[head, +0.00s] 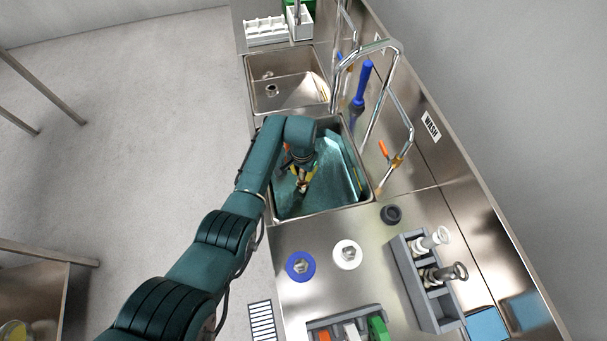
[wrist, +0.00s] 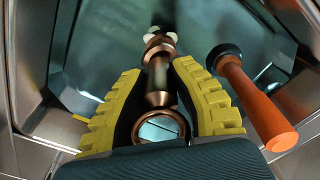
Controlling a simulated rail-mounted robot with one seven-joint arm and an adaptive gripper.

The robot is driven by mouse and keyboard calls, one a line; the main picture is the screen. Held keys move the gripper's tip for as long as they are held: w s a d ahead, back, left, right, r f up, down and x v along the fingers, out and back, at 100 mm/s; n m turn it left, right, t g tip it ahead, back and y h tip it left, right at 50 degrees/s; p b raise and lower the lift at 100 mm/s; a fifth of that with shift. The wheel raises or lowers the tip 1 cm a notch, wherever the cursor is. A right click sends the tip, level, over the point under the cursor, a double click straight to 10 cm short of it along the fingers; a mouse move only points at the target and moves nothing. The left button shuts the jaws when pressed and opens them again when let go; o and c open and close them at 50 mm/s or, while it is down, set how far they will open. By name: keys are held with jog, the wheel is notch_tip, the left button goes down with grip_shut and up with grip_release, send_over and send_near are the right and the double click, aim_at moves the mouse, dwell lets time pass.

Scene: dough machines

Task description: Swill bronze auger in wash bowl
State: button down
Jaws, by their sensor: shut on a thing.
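The bronze auger (wrist: 158,95) is held between the yellow fingers of my gripper (wrist: 158,68) in the wrist view. A ring shows at its near end and pale round tips at its far end. In the head view my gripper (head: 301,178) points down inside the wash bowl (head: 330,188), a metal sink basin with teal water in it. The auger shows there only as a small bronze piece below the fingers, partly hidden by my arm. I cannot tell how deep it sits in the water.
An orange-handled tool (wrist: 255,100) stands close right of my gripper in the wrist view. A tall chrome faucet (head: 372,50) and a blue-handled sprayer (head: 362,85) rise by the bowl. A second basin (head: 285,90) lies beyond. A grey rack (head: 425,300) and loose discs (head: 300,266) occupy the near counter.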

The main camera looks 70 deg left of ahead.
jog(key=shift+d+r+p, duration=0.1)
jog(key=shift+r+p, duration=0.1)
jog(key=shift+p, duration=0.1)
jog(key=shift+d, duration=0.15)
jog(key=shift+d+p, duration=0.35)
jog(key=shift+p, duration=0.25)
jog(key=shift+a+f+b, duration=0.15)
jog(key=shift+a+b, duration=0.05)
jog(key=shift+b, duration=0.15)
jog(key=shift+a, duration=0.15)
jog(key=shift+a+b, duration=0.3)
jog(key=shift+b, duration=0.2)
jog(key=shift+d, duration=0.1)
